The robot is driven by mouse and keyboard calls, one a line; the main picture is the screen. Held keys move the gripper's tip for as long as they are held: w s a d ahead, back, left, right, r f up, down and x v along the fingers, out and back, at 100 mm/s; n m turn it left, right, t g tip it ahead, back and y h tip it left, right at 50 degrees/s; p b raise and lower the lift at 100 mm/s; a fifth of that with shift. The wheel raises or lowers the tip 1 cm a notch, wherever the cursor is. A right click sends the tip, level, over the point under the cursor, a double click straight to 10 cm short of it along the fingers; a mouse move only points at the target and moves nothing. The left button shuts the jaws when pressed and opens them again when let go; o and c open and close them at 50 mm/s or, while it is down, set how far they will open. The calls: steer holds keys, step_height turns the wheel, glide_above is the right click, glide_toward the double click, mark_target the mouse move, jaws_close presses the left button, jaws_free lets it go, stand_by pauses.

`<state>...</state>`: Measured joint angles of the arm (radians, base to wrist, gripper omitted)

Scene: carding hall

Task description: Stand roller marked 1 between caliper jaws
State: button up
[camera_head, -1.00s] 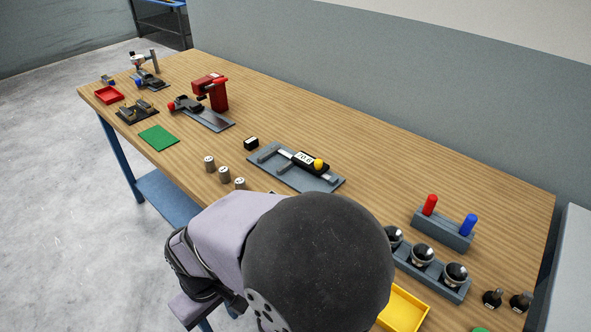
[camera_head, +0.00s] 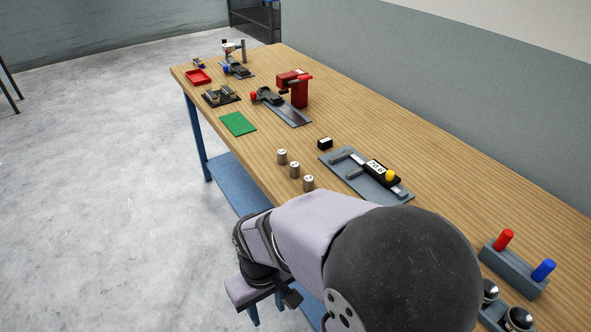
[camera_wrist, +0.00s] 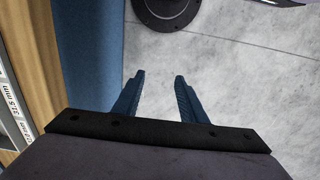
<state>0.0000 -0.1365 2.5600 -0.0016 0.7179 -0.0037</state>
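Three small metal rollers stand upright in a row near the bench's front edge: a far one (camera_head: 282,156), a middle one (camera_head: 294,170) and a near one (camera_head: 308,183). Their top marks are too small to read surely. The caliper (camera_head: 377,169) lies on a grey plate (camera_head: 399,196) to their right, with a yellow knob and a display. Its two grey jaws (camera_head: 357,172) are spread apart with nothing between them. My gripper (camera_wrist: 160,76) is open and empty above the bare floor, beside the bench; the head view does not show its fingers.
A small black block (camera_head: 325,143) stands beside the caliper plate. A green mat (camera_head: 238,124), a red press-like device (camera_head: 299,90) and a red tray (camera_head: 198,76) lie farther off. A grey holder (camera_head: 514,269) with red and blue pegs is at right. A printed strip (camera_wrist: 12,110) shows at the wrist view's left.

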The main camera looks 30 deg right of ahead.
steer(key=shift+o, duration=1.1)
